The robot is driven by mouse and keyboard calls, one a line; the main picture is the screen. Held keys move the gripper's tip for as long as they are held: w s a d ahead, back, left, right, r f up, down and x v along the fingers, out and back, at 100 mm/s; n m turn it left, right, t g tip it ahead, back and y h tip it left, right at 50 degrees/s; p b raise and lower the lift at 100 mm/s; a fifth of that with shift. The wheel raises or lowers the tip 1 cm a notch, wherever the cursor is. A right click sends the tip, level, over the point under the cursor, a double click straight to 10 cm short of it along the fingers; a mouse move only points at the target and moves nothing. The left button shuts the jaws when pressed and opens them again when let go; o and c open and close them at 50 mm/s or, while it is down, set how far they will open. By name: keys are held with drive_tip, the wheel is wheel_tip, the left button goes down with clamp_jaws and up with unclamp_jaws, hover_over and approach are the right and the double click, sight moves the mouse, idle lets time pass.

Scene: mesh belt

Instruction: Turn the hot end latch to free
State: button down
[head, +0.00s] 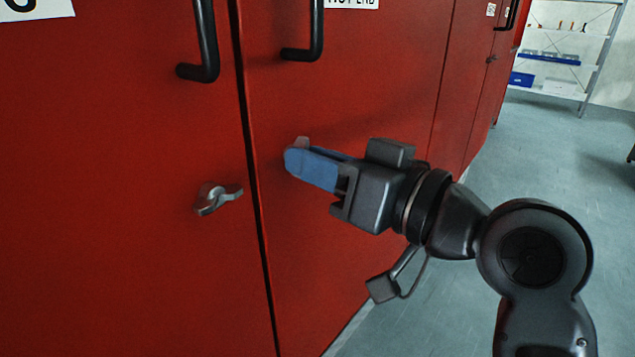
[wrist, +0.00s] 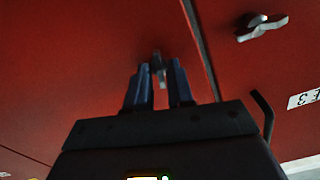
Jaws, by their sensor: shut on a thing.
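The hot end latch (head: 301,142) is a small metal turn-lever on the red door under the sign ending in "END". In the head view my gripper's blue fingers hide most of it, and only a pale bit shows above them. My gripper (head: 297,160) reaches in from the right and is shut on the latch lever. In the wrist view the latch (wrist: 157,62) shows at the tips of my gripper (wrist: 158,80), its lever between the two blue fingers. How far the lever is turned is hard to tell.
A second silver latch (head: 217,197) sits on the left door, across the dark door gap. Black handles (head: 208,45) (head: 318,35) are above. A shelf rack (head: 560,55) stands at the far right, with open floor (head: 545,150) before it.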

drive_tip(key=shift+f+n+b, duration=0.1)
drive_tip(key=shift+n+b, duration=1.05)
drive_tip(key=shift+n, duration=0.35)
drive_tip(key=c, duration=1.3)
unclamp_jaws()
drive_tip(key=shift+o, duration=0.2)
drive_tip(key=v, duration=0.7)
drive_tip(key=shift+s+d, duration=0.25)
drive_tip(key=shift+d, duration=0.05)
